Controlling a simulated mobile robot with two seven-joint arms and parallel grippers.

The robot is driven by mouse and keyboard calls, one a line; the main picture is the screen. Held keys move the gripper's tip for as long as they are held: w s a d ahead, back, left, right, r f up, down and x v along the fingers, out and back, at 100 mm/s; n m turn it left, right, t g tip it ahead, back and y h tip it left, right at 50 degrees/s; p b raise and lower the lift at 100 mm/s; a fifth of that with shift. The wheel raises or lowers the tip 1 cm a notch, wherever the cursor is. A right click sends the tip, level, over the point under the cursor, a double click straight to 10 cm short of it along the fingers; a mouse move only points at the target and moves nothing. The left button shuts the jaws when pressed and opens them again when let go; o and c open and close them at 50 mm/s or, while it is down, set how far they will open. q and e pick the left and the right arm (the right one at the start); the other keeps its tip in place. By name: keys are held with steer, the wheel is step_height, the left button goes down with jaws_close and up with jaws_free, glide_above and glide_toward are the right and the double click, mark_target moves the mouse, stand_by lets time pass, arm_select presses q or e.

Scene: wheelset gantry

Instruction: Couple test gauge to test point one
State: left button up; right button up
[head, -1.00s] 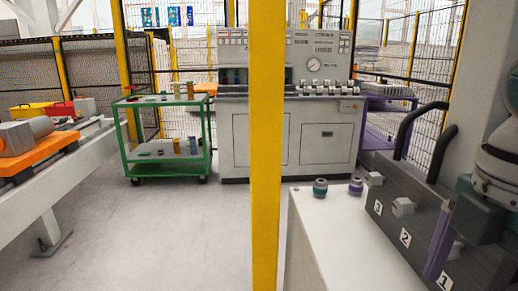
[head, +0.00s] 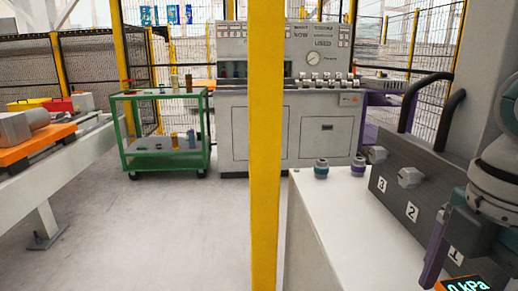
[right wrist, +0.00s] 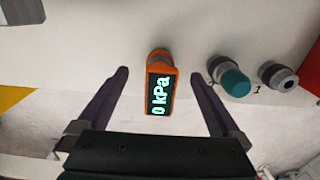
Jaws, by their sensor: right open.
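The test gauge (right wrist: 160,88) is an orange block with a lit display reading 0 kPa. In the right wrist view it sits between the two dark purple fingers of my right gripper (right wrist: 160,82), with a gap on both sides. The gripper is open. The gauge (head: 466,284) is cut off at the lower right of the head view, beside a purple finger of my right gripper (head: 437,250). The fitting at 1 is not clear there. My left gripper is not in view.
A teal-ringed cap (head: 321,168) and a purple-ringed cap (head: 358,166) stand on the white bench (head: 325,215). The right wrist view shows a teal-ended fitting (right wrist: 234,82) and a grey fitting (right wrist: 278,77) right of the gauge. A yellow post (head: 266,150) crosses the head view.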

mark_target(468, 287)
steer(key=shift+p, duration=0.3)
stand_by(0.8)
steer(key=c, duration=0.6)
jaws_close()
stand_by(0.3)
steer(key=shift+r, duration=0.1)
stand_by(0.5)
steer(key=shift+r+p, duration=0.3)
steer(key=shift+p, duration=0.05)
steer(key=shift+r+p, duration=2.6)
steer(key=shift+r, duration=0.05)
